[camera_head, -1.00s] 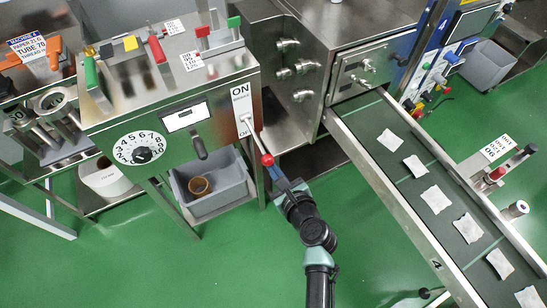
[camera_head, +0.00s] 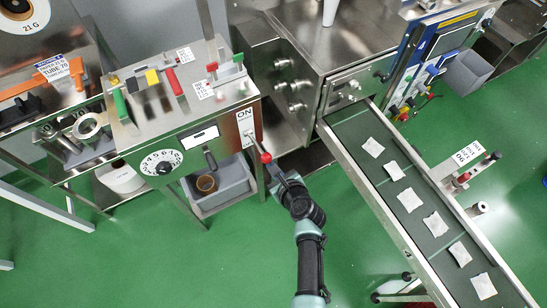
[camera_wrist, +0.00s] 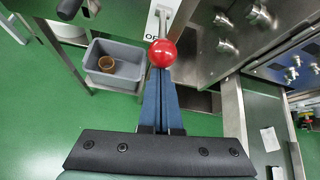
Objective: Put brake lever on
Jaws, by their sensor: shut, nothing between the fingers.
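The brake lever (camera_head: 258,147) is a metal rod with a red ball knob (camera_head: 266,157). It sticks out from the ON/BRAKE plate (camera_head: 246,122) on the right end of the steel cabinet's front, and it slants down and to the right. The red ball also shows large in the wrist view (camera_wrist: 162,53). My gripper (camera_head: 272,171) is shut and empty, with its tips just below the ball. In the wrist view its blue fingers (camera_wrist: 161,82) lie together and end at the ball's lower edge. I cannot tell whether they touch it.
A conveyor (camera_head: 408,178) with several white teabags runs down the right. A steel machine housing (camera_head: 290,85) stands behind the lever. Green floor is open in front.

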